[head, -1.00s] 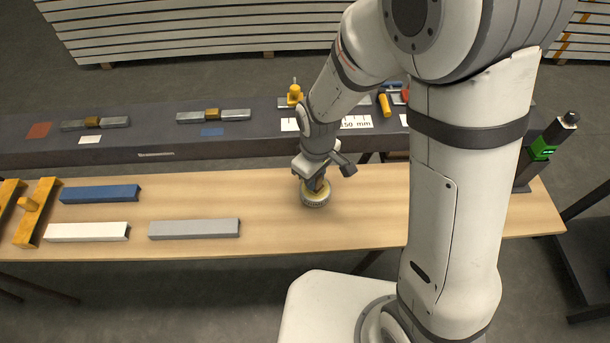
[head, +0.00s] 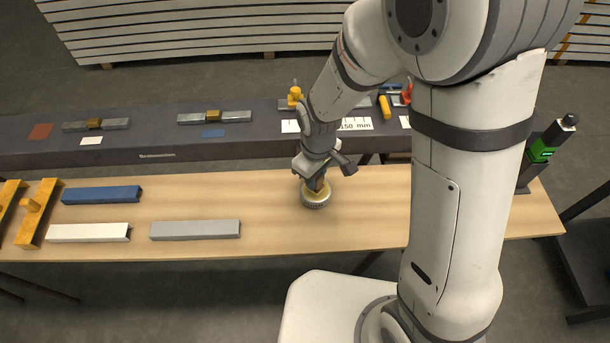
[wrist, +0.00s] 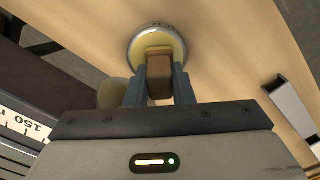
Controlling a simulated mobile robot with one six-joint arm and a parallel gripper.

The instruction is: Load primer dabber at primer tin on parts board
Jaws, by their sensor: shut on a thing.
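The primer tin (head: 317,200) is a round, pale metal tin with yellowish contents, standing on the wooden parts board (head: 270,215). In the wrist view the tin (wrist: 135,50) is at the top, just beyond my fingertips. My gripper (head: 317,182) is directly over the tin, pointing down. Its blue fingers, in the wrist view (wrist: 160,82), are shut on the primer dabber (wrist: 159,75), a brown block. The dabber's far end overlaps the yellow contents and appears to be at or in them; the exact contact is hidden.
Blue (head: 101,195), white (head: 88,233) and grey (head: 195,230) bars lie left on the board, beside yellow pieces (head: 40,212). A dark bench (head: 255,145) behind holds joined metal bars (head: 214,116) and small tools. A post with a green band (head: 542,150) stands right.

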